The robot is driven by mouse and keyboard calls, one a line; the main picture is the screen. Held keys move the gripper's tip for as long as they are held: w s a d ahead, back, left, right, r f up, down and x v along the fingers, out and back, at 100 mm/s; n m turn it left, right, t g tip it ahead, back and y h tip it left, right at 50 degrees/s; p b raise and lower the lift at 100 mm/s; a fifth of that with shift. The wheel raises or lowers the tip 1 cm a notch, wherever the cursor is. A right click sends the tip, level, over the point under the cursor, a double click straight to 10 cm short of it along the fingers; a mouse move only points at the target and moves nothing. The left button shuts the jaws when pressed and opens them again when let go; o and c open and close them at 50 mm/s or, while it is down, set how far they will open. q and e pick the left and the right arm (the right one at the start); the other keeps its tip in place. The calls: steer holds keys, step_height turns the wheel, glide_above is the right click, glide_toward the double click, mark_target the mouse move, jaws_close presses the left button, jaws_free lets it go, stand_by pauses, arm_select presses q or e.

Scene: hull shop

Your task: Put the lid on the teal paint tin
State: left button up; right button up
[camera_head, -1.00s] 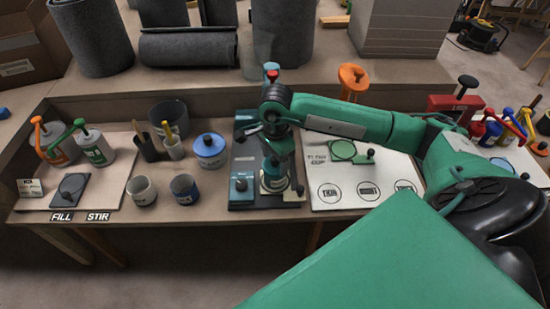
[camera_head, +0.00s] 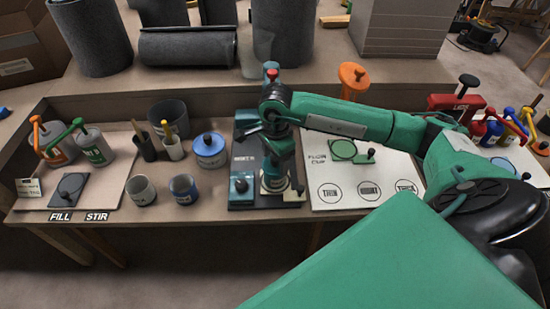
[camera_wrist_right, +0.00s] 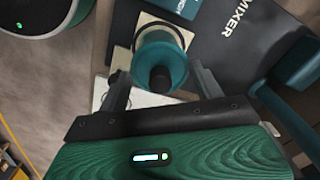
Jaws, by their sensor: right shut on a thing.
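My right gripper (camera_head: 276,164) points down over the mixer (camera_head: 238,196) at the middle of the bench. It is shut on a teal lid (camera_wrist_right: 172,62) with a black knob, which sits between the fingers in the right wrist view. Just below the gripper, a tin (camera_head: 273,184) with a pale label stands on the mixer's base, partly hidden by the gripper. The lid is over the tin's place; I cannot tell whether it touches the rim. My left gripper is not in view.
A blue lidded tin (camera_head: 209,146) and two open cups (camera_head: 140,190) (camera_head: 184,188) stand left of the mixer. A white flow-cup board (camera_head: 380,190) lies to its right. A red case (camera_head: 455,104) stands farther right. An orange-topped post (camera_head: 352,76) rises behind.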

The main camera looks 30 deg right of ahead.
steer(key=o, duration=1.2)
steer(key=shift+r+p, duration=1.8)
steer(key=shift+r, duration=1.7)
steer(key=shift+c, duration=0.3)
jaws_close()
